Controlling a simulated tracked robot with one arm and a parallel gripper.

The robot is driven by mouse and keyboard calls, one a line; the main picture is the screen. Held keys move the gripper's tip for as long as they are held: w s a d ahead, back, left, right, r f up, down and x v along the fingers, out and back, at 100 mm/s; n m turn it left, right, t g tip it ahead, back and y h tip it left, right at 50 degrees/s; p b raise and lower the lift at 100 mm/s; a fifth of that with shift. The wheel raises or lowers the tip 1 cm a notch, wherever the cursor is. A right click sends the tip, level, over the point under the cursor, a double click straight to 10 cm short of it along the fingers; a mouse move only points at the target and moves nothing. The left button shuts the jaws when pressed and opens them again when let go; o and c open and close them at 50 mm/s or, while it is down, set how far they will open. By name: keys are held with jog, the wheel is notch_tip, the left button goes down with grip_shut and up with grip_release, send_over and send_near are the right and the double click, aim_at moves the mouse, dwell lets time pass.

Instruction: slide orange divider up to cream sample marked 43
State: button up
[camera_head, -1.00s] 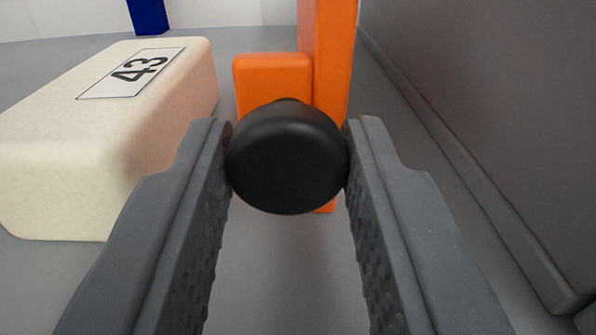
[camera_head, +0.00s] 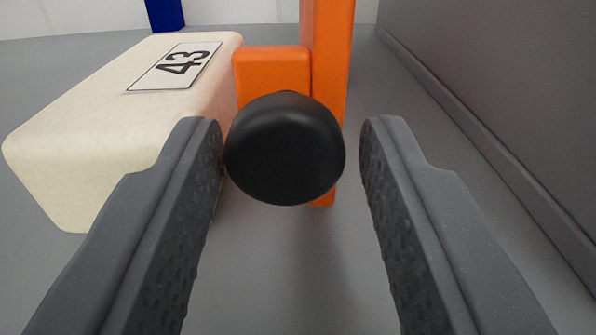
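The orange divider (camera_head: 327,60) stands upright ahead of my gripper, with an orange block (camera_head: 270,68) on its left side and a round black knob (camera_head: 284,150) facing me. The cream sample marked 43 (camera_head: 110,110) lies on the grey floor to the left. Its right side meets the orange block's left edge in the picture, with little or no gap showing. My gripper (camera_head: 292,145) is open around the knob. A gap shows between the knob and the right finger; the left finger is close to the knob, and I cannot tell if they touch.
A grey wall (camera_head: 500,110) with a ledge at its foot runs along the right. A blue post (camera_head: 164,14) stands at the back left. Bare grey floor (camera_head: 300,270) lies below the knob and between the divider and the wall.

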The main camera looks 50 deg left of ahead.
jog(key=v, duration=1.3)
jog(key=shift+s+d+b, duration=0.2)
jog(key=shift+d+b, duration=0.05)
jog(key=shift+b, duration=0.15)
jog(key=shift+f, duration=0.1)
